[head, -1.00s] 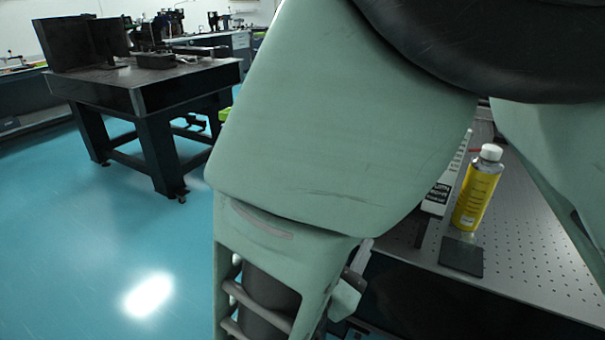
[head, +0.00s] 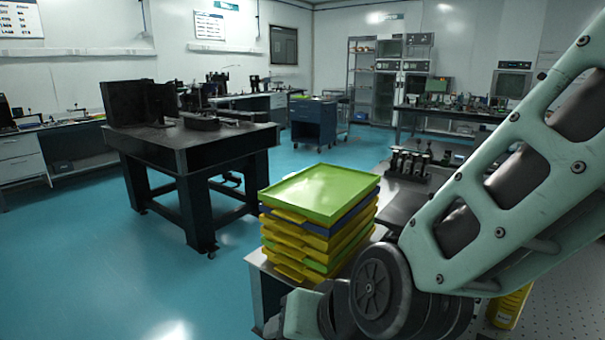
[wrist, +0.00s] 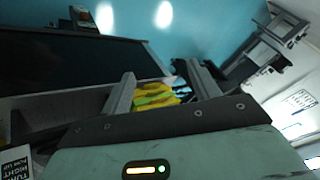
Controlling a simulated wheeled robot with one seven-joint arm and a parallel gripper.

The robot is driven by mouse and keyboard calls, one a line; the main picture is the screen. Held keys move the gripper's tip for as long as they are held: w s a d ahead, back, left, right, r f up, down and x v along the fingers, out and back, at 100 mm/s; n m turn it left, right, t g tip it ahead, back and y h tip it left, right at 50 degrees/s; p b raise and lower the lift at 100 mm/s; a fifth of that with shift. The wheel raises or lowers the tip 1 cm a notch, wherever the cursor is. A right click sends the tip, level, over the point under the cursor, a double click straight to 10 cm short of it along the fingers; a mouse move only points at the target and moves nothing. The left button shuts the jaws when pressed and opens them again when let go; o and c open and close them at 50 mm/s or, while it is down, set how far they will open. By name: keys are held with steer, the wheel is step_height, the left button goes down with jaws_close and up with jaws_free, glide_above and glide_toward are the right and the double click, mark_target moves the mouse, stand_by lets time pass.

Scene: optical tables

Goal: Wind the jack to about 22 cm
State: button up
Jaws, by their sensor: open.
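I cannot make out the jack in either current view; my arm covers much of the near table in the head view. My gripper (wrist: 162,85) is open in the wrist view. Its two fingers stand apart with nothing held between them. A stack of yellow and green trays (wrist: 156,97) shows in the gap, beyond the fingers.
The tray stack (head: 320,192) stands at the near table's left end, close to my arm. A yellow bottle (head: 510,305) is partly hidden behind my arm. Dark posts (head: 408,163) stand farther back. A black optical table (head: 190,138) is at left, with open blue floor between.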

steer(key=s+d+r+n+g+h+p, duration=0.2)
steer(key=s+d+r+n+g+h, duration=0.2)
steer(key=s+d+n, duration=0.3)
steer(key=s+d+g, duration=0.1)
steer(key=s+d, duration=0.2)
steer(key=d, duration=0.4)
steer(key=shift+s+d+r+h+p, duration=0.2)
steer(key=shift+s+h+p, duration=0.1)
steer(key=shift+p, duration=0.1)
steer(key=shift+f, duration=0.1)
